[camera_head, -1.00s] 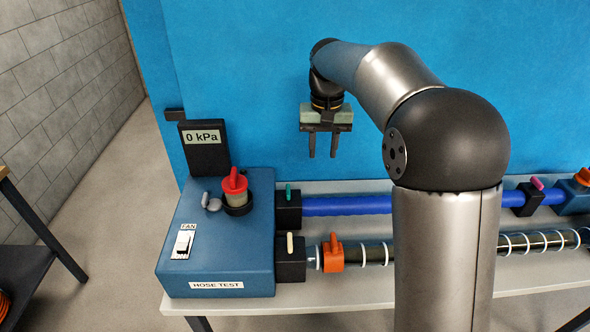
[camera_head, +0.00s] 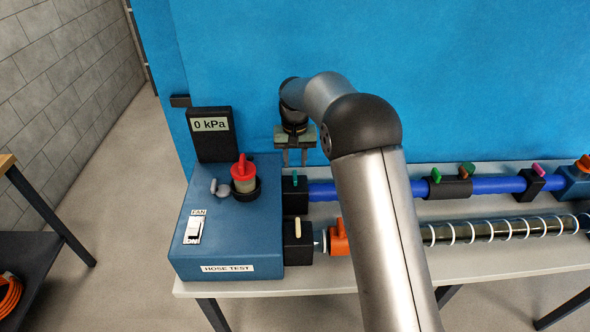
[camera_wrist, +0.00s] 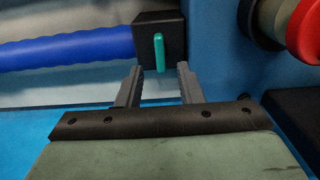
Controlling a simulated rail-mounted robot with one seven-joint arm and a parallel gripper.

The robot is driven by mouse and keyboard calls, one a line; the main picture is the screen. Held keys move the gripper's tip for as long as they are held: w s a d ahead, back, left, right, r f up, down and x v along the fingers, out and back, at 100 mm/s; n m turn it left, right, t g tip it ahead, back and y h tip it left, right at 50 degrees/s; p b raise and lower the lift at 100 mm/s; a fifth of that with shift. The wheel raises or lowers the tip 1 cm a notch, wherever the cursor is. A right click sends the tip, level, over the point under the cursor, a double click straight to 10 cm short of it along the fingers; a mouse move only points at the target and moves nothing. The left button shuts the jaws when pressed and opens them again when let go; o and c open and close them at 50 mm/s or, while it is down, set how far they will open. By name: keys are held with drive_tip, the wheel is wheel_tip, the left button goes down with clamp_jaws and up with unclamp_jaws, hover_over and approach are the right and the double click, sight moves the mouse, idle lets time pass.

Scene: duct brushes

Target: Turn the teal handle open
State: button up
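The teal handle (camera_head: 295,178) is a small upright lever on a black valve block (camera_head: 294,198), where the blue hose meets the hose-test box. In the wrist view the teal handle (camera_wrist: 160,52) shows as a thin bar on the face of the black block (camera_wrist: 146,22). My gripper (camera_head: 295,160) is above and behind the valve. Its two fingers are apart with nothing between them, and in the wrist view the gripper (camera_wrist: 157,72) has the handle just beyond the gap between its tips. No contact shows.
The blue hose (camera_head: 370,189) runs right from the valve. The hose-test box (camera_head: 225,235) has a red-topped knob (camera_head: 243,170), a fan switch (camera_head: 194,230) and a 0 kPa gauge (camera_head: 211,125). A cream lever (camera_head: 297,226) stands on the nearer valve. The blue panel (camera_head: 450,80) stands behind.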

sight(295, 175)
drive_tip(key=shift+f+p, duration=0.4)
drive_tip(key=shift+f, duration=2.15)
clamp_jaws()
